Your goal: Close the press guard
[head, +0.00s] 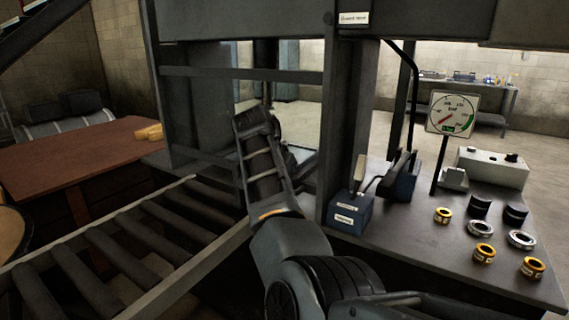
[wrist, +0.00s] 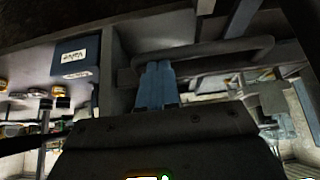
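The press frame (head: 345,110) stands in the middle of the head view, with a small label (head: 354,18) on its top beam that I cannot read for certain. A grey crossbar (head: 230,73) spans its opening; I cannot tell which part is the guard. My arm reaches into the opening, and its end is not clear there. In the wrist view, the blue fingers of my gripper (wrist: 157,82) lie side by side, close together, with nothing visible between them. Their tips are at a grey bar (wrist: 235,50) shaped like a handle; I cannot tell whether they touch it.
A roller conveyor (head: 115,245) runs into the press from the left, near a brown table (head: 75,160). Right of the press, a bench (head: 400,235) carries a blue lever box (head: 349,212), a gauge (head: 452,114), a grey control box (head: 492,167) and several rings. Open floor lies behind.

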